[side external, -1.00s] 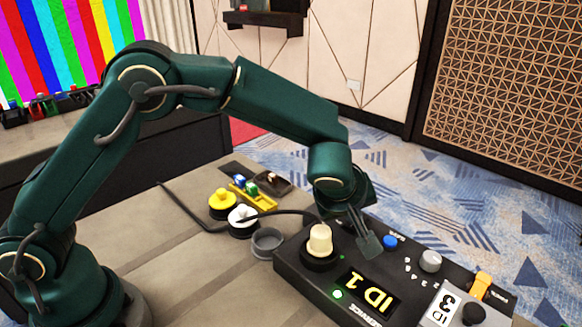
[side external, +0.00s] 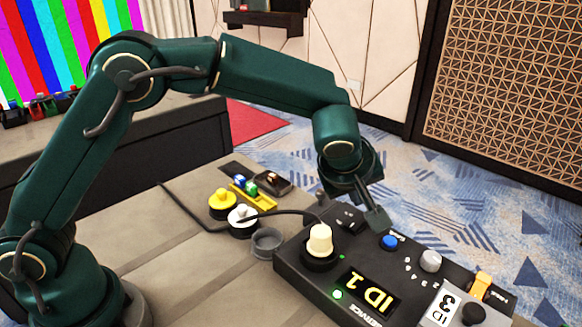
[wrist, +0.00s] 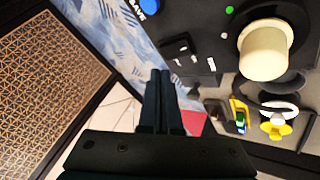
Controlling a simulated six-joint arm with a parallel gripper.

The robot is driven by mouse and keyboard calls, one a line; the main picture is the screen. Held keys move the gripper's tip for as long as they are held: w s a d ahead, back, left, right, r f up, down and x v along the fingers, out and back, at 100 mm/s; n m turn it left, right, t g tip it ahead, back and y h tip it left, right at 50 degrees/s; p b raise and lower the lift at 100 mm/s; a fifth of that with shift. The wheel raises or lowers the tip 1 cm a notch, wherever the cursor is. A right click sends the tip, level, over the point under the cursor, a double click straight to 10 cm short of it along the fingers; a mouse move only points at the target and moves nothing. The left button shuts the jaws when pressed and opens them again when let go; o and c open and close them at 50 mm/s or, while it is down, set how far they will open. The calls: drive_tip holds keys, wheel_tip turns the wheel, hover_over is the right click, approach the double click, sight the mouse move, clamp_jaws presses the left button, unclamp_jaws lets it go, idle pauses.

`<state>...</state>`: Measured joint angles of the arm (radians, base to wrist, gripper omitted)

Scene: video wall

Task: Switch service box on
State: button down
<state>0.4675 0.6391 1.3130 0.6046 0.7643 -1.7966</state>
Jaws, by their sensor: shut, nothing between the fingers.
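The black service box (side external: 290,262) lies on the table at the lower right. It carries a cream knob (side external: 320,240), a blue button (side external: 390,242), a grey knob (side external: 430,261), a yellow-lettered display (side external: 372,296) and a lit green lamp (side external: 337,294). A small black switch (side external: 349,219) sits at its far left corner; white marks beside black switch parts (wrist: 182,48) show in the wrist view. I cannot tell the switch's position. My gripper (side external: 378,221) is shut and empty, just above the far edge, between the switch and the blue button. Its fingers (wrist: 160,74) are together in the wrist view.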

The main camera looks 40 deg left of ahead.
sight(347, 223)
drive_tip(key=shift+w+r, duration=0.2)
drive_tip(key=shift+r, duration=1.15)
drive_tip(key=s+a+r+t, duration=0.1)
drive_tip(key=s+a+r, duration=0.8)
drive_tip(key=a+r, duration=0.2)
drive_tip(key=s+f+m+g+h, duration=0.1)
drive_tip(key=s+f+m, duration=0.3)
drive_tip(key=s, duration=0.4)
drive_tip(key=s+f+m+g, duration=0.1)
drive_tip(key=s+f+m, duration=0.3)
drive_tip(key=s+m, duration=0.3)
drive_tip(key=shift+s+g+h, duration=0.3)
drive_tip(key=shift+s+h, duration=0.1)
drive_tip(key=shift+s, duration=0.35)
